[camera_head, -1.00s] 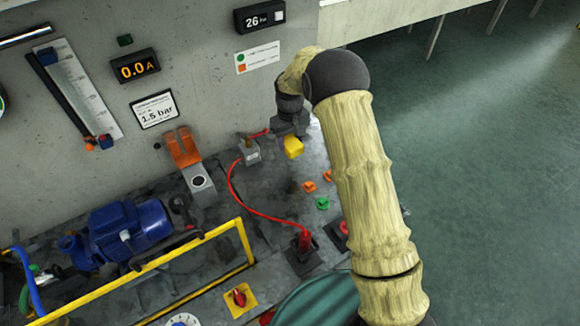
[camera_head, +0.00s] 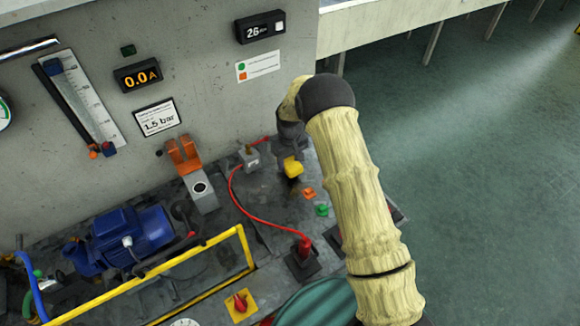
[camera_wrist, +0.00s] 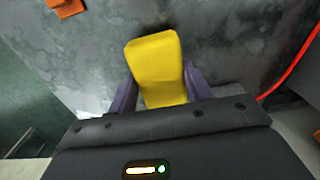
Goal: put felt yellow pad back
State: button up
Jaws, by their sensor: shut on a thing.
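The yellow felt pad (camera_head: 292,166) is held in my gripper (camera_head: 290,158) over the grey bench top, near the wall. In the wrist view the yellow pad (camera_wrist: 158,68) stands out between the two purple fingers of my gripper (camera_wrist: 160,88), which are shut on its sides. A dark shadow lies on the bench below the pad in the head view. It looks a little above the surface, though I cannot tell the exact gap.
A red cable (camera_head: 236,195) runs from a grey box (camera_head: 250,158) to a red plug (camera_head: 303,246). A yellow rail (camera_head: 180,262) and blue pump (camera_head: 120,236) stand at left.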

aim_at(290, 167)
notch_tip(290, 167, down, 3)
jog(key=shift+w+f+p, duration=0.1)
jog(key=shift+f+p, duration=0.1)
jog(key=shift+p, duration=0.15)
jog(key=shift+f, duration=0.1)
jog(key=o, duration=0.9)
notch_tip(290, 167, up, 12)
jog(key=b, duration=0.3)
jog(key=shift+f, duration=0.15)
jog(key=shift+r, duration=0.35)
